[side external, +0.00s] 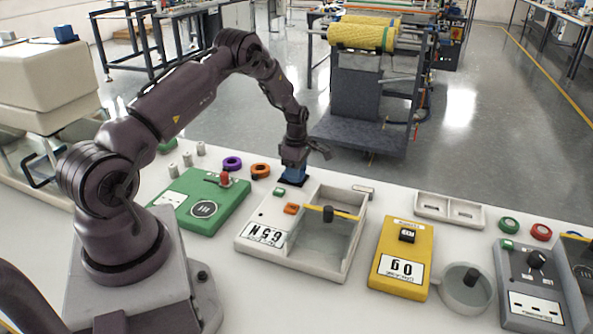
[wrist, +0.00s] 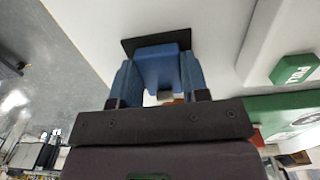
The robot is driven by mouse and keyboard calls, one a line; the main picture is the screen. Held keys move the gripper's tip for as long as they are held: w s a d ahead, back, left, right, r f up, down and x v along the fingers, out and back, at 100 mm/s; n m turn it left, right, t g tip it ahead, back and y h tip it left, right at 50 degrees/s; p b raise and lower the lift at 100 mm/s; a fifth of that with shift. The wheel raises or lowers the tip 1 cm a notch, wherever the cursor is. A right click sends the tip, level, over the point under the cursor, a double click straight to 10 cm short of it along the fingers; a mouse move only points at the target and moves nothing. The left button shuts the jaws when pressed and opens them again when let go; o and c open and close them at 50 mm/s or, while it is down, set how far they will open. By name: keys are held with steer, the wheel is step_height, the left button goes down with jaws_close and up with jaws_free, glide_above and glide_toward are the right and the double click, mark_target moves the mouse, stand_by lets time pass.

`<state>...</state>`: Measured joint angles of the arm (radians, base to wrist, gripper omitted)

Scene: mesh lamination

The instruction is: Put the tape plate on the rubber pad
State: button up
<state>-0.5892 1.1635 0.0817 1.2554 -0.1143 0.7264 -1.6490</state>
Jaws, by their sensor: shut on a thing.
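My gripper (side external: 293,169) is low over the white table, behind the grey machine. In the wrist view its two blue fingers (wrist: 158,76) are shut on a blue block (wrist: 161,62), one on each side. A thin dark square plate (wrist: 155,39) shows at the block's far end, wider than the block. The dark plate also shows beneath the fingers in the side view (side external: 290,182). I cannot tell whether this dark square is part of the held tape plate or the rubber pad under it, nor whether it touches the table.
The grey machine (side external: 260,252) with a walled bay stands just in front of the gripper. A green box (side external: 233,205) with a red knob and purple and orange rings (side external: 260,171) are to the left. A yellow box (side external: 402,250) and a grey tray (side external: 432,200) are to the right.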

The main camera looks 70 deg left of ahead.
steer(key=o, duration=1)
steer(key=shift+f, duration=0.15)
step_height(320, 180, up, 12)
steer(key=s+d+r+m+t, duration=0.25)
steer(key=d+r+m, duration=0.85)
steer(key=d+r, duration=0.6)
steer(key=s+d+r+m+t, duration=0.1)
steer(key=s+d+r+m, duration=0.1)
steer(key=s+d+m, duration=0.4)
steer(key=s+d+r+m+t, duration=0.2)
steer(key=s+d+r+m, duration=0.1)
steer(key=s+d+m, duration=0.4)
steer(key=shift+s+r+m, duration=0.3)
steer(key=shift+s+m, duration=1.2)
steer(key=shift+s, duration=1.25)
